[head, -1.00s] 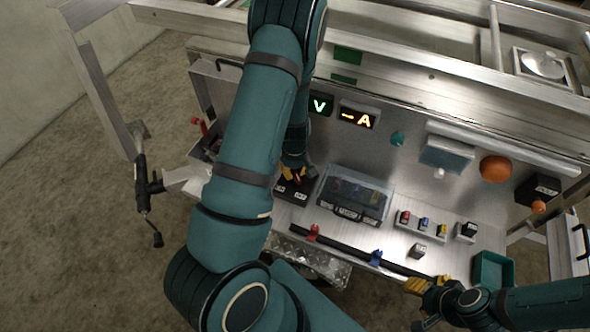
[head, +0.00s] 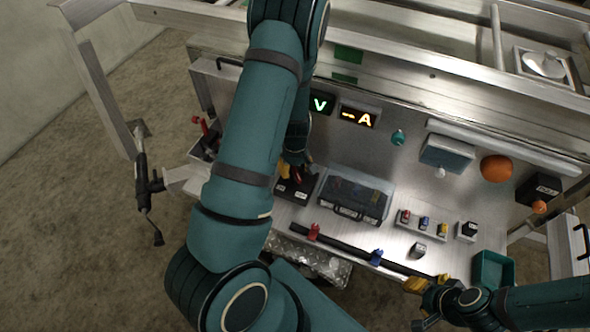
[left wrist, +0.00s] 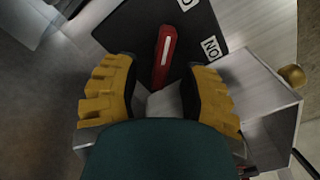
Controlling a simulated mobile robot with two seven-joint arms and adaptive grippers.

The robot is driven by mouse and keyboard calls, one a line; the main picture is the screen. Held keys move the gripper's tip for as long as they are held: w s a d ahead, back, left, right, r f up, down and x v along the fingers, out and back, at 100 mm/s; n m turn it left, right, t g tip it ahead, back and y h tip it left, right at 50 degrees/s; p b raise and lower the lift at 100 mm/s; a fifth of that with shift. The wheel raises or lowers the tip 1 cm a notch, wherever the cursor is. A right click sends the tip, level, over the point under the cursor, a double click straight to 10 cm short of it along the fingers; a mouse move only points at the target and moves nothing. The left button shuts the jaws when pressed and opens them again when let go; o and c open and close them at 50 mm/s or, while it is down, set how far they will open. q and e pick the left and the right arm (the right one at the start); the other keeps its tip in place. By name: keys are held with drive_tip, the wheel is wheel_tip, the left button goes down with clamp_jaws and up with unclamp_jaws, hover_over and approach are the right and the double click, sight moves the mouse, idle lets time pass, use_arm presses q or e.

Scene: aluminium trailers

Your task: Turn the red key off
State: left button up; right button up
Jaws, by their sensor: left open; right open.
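The red key (left wrist: 164,55) is a slim red handle with a white stripe, tilted slightly in the left wrist view. The box also shows in the head view (head: 296,191), with the key small and partly hidden there. My left gripper (left wrist: 160,84) is open, its two yellow fingers on either side of the key's near end with gaps on both sides. In the head view my left gripper (head: 296,170) is over the box. My right gripper (head: 428,285) is open and empty near the front edge at right.
A clear-lidded case (head: 354,194) stands right of the switch box. Lit V and A displays (head: 358,115) are on the panel behind. A black bar with red and blue clamps (head: 376,257) runs along the front. A teal bin (head: 493,270) is at right.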

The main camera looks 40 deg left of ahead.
sight(295, 170)
use_arm(q)
wheel_tip(295, 170, up, 11)
idle(0.3)
idle(0.5)
